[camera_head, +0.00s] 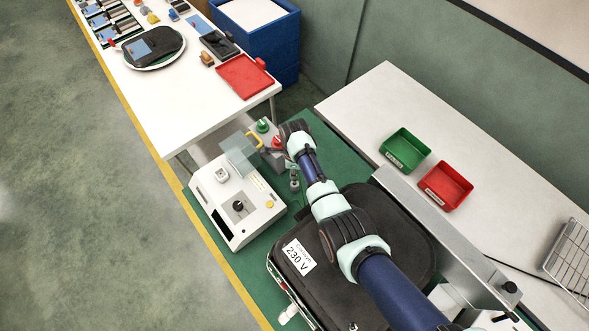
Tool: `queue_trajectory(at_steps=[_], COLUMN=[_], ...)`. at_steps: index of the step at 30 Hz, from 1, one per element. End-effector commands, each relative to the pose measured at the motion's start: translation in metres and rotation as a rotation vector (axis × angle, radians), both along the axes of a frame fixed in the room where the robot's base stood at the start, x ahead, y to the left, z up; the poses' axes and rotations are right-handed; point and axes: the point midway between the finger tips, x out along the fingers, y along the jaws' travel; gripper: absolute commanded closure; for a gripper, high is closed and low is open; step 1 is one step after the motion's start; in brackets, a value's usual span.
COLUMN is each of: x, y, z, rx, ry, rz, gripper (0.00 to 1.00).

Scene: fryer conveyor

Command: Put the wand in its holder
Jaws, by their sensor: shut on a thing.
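My gripper (271,151) is at the end of my arm, low over the back edge of the white device (236,205), beside the red and green knobs. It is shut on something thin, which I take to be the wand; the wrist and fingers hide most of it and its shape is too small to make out. A yellow handle-like piece (255,138) shows just left of the gripper; I cannot tell whether it touches. A small grey upright fitting (294,181) stands below the wrist on the green surface. I cannot tell whether it is the holder.
The white device carries a clear cover (240,157), a black knob (239,207) and a yellow button (270,204). Green (405,150) and red (445,186) bins stand right. A white table (185,95) is behind.

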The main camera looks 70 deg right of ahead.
Motion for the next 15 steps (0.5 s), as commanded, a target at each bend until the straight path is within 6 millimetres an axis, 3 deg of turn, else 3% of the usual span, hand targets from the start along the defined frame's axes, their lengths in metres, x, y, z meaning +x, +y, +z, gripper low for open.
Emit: queue_trajectory(at_steps=[15], x=[0.0002], y=[-0.0002], z=[-0.0112], rx=[-0.001], ry=[0.0], rz=[0.0], gripper=[1.0])
